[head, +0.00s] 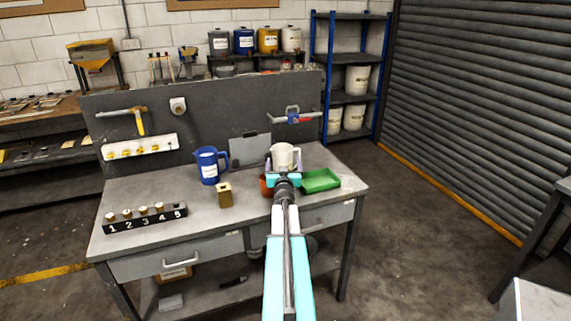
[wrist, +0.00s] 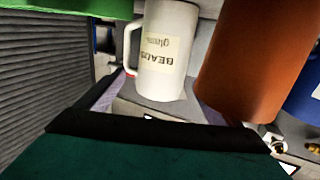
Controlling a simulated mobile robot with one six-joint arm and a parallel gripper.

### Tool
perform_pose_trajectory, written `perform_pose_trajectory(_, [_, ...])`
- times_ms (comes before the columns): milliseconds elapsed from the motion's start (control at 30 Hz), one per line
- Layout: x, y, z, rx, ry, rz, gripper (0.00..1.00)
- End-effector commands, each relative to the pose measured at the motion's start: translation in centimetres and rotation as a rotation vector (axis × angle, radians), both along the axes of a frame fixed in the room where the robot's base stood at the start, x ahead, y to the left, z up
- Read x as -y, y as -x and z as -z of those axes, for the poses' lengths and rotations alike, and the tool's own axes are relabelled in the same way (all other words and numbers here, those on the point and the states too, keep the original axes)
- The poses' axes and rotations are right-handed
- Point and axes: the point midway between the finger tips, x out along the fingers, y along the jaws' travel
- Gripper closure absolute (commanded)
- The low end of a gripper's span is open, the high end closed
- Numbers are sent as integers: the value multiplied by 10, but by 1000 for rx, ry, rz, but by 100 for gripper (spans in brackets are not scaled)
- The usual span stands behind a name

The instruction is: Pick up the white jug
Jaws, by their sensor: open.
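The white jug (head: 283,153) stands upright at the back of the workbench, its handle to the right in the head view. In the wrist view the white jug (wrist: 165,55) appears upside down, with a cream label reading "BEADS" and its handle at left. My gripper (head: 284,166) is open just in front of the jug, with a pale lavender finger showing on each side of it. In the wrist view my gripper (wrist: 155,102) has the jug between and beyond its fingers, with no clear contact visible. The jug's lower part is hidden by my gripper in the head view.
An orange-brown container (wrist: 245,60) stands close beside the jug, left of my gripper in the head view. A green tray (head: 320,181) lies close on the right. A blue jug (head: 209,166), a brass block (head: 224,195) and a numbered rack (head: 145,217) stand further left.

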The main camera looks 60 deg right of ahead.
Motion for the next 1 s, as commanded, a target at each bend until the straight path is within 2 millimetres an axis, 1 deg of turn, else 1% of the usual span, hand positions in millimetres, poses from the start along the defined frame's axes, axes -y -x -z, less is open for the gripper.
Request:
perform_pose_trajectory(200, [14,-12,-2,0,0,0,13])
perform_pose_trajectory(500, [31,-24,0,0,0,1,13])
perform_pose_trajectory(700, [36,-26,0,0,0,1,13])
perform_pose_trajectory(1000, [36,-26,1,0,0,1,13])
